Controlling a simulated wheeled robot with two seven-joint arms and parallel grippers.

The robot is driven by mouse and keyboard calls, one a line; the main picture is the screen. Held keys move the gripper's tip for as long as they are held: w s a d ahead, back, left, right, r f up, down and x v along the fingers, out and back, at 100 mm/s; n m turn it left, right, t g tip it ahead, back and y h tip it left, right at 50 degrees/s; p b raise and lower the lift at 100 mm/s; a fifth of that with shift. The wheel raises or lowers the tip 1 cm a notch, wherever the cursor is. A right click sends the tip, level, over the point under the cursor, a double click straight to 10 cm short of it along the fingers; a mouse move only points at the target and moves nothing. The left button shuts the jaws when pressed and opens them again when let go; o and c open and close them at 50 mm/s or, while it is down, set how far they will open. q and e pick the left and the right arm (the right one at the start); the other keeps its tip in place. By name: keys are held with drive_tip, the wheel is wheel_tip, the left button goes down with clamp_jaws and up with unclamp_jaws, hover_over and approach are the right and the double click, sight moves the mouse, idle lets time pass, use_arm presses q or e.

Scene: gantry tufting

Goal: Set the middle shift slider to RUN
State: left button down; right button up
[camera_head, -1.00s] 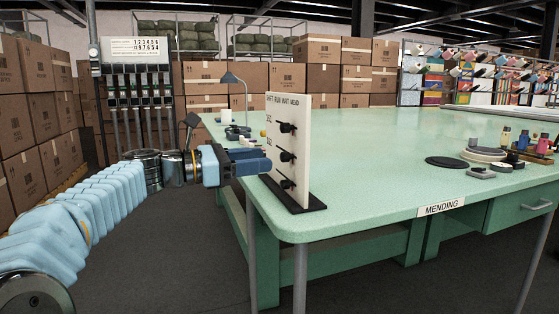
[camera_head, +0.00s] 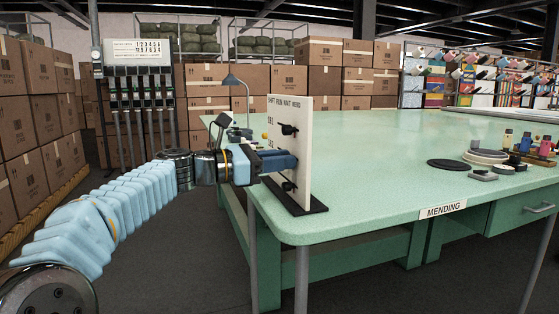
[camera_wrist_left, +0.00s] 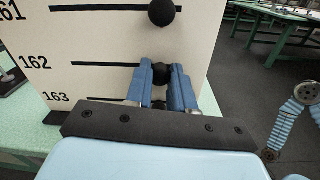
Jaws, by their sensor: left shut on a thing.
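A white upright shift board (camera_head: 300,150) stands on a black foot at the table's near left corner. Its header reads SHIFT, RUN, WAIT, MEND. The top slider knob (camera_head: 288,130) and bottom knob (camera_head: 289,187) are black; the top one also shows in the left wrist view (camera_wrist_left: 161,12). My left gripper (camera_head: 287,161) is at the board. In the left wrist view its blue fingers are shut on the middle slider's knob (camera_wrist_left: 161,73), in row 162. The head view hides this knob behind the fingers. I cannot tell which column it is in.
The green table (camera_head: 390,165) is clear right of the board. A desk lamp (camera_head: 236,85) stands behind the board. Stacked cartons (camera_head: 30,110) line the left and back.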

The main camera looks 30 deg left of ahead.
sight(278, 148)
use_arm(q)
drive_tip(key=w+a+p, duration=0.2)
drive_tip(key=p, duration=0.1)
drive_tip(key=w+a+r+p, duration=0.1)
drive_tip(key=w+a+p, duration=0.1)
drive_tip(key=p, duration=0.1)
drive_tip(key=shift+a, duration=0.3)
drive_tip(key=w+a+p, duration=0.1)
drive_tip(key=a+p, duration=0.1)
drive_tip(key=w+a+p, duration=0.1)
drive_tip(key=shift+w+a+f, duration=0.15)
drive_tip(key=shift+w+f, duration=0.15)
drive_tip(key=shift+a, duration=0.1)
drive_tip(key=c, duration=1)
unclamp_jaws()
drive_tip(key=shift+w+f, duration=0.1)
drive_tip(key=shift+f, duration=0.05)
